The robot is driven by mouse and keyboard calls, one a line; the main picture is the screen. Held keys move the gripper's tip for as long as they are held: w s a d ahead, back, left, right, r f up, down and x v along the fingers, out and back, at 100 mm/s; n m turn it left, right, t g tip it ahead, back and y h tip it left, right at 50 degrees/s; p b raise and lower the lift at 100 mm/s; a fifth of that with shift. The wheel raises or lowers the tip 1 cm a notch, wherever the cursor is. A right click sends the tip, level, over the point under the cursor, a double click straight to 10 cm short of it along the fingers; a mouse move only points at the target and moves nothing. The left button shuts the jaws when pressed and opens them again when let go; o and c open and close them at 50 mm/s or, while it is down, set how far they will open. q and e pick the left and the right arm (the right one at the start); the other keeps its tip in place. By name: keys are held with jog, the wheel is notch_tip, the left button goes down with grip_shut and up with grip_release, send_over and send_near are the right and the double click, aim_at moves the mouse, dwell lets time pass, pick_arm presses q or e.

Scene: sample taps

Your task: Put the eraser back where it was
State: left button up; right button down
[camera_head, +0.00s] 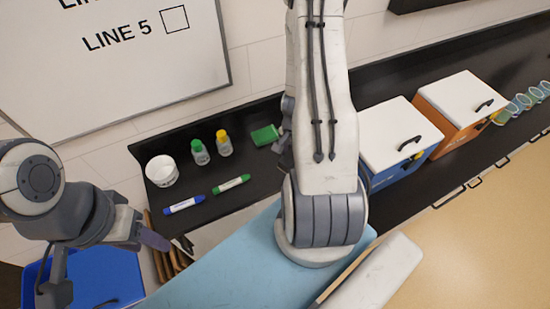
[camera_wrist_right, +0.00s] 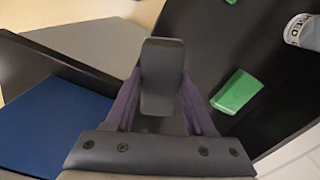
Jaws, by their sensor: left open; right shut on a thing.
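My right gripper (camera_wrist_right: 160,112) is shut on a dark grey block with rounded corners, apparently the eraser (camera_wrist_right: 162,72), in the right wrist view. The block sticks out beyond the purple fingers, over the black counter. In the head view the right gripper is mostly hidden by my own arm, and I cannot make out the eraser there. My left gripper (camera_head: 162,243) is open and empty at the lower left, in front of the counter.
Blue (camera_head: 399,143) and orange (camera_head: 462,110) boxes stand right.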

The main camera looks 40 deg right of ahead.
jog(key=p, duration=0.4)
send_over(276, 165)
jog(key=f, duration=0.3)
jog(key=shift+s, duration=0.3)
pick_arm(q)
notch_tip(276, 165, up, 5)
pick_arm(e)
jog(key=shift+w+f, duration=0.15)
jog(key=shift+f, duration=0.05)
jog(key=shift+w+f, duration=0.15)
jog(key=shift+f, duration=0.05)
notch_tip(276, 165, down, 4)
jog(key=b, duration=0.4)
jog(key=shift+f, duration=0.15)
jog(key=shift+c, duration=1.3)
grip_release()
pick_arm(q)
notch_tip(276, 165, down, 4)
pick_arm(e)
jog(key=shift+r, duration=0.2)
